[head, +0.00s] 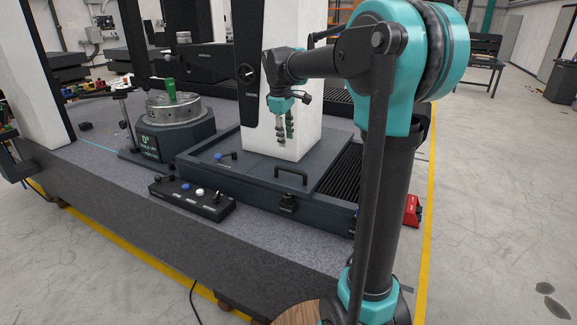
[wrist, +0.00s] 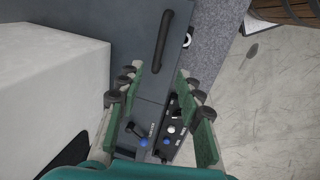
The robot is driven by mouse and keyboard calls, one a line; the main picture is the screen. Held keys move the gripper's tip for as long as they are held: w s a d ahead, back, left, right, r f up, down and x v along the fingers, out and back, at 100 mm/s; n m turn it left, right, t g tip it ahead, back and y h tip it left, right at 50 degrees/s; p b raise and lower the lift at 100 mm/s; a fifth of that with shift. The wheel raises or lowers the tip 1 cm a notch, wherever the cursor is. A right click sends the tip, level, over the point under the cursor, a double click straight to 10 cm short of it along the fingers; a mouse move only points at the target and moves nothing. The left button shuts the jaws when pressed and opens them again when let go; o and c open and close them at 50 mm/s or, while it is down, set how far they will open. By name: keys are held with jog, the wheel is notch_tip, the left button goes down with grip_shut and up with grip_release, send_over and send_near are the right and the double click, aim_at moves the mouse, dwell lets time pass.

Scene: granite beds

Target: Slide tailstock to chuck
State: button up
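The chuck (head: 172,110) is a round grey metal disc on a dark base marked 0°, left of centre in the head view. A green block (head: 170,90) stands on it. A white column (head: 287,80) rises from a dark carriage (head: 262,163) to the right of the chuck. I cannot tell for sure which part is the tailstock. A blue-knobbed lever (head: 218,156) and a black bar handle (head: 291,172) are on the carriage; the handle also shows in the wrist view (wrist: 173,40). My gripper (head: 286,138) is open and empty above the carriage, in front of the column.
A control box (head: 192,198) with blue, white and black knobs sits on the granite bed's front edge. A thin stand (head: 122,95) is left of the chuck. Black bellows (head: 340,188) lie right of the carriage. Bare floor (head: 500,190) is open at right.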

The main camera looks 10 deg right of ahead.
aim_at(289, 169)
jog(key=f, duration=0.4)
jog(key=w+d+f, duration=0.1)
jog(key=f, duration=0.3)
jog(key=w+f, duration=0.1)
jog(key=f, duration=0.3)
jog(key=shift+d+f, duration=0.3)
jog(key=shift+f, duration=0.1)
grip_shut()
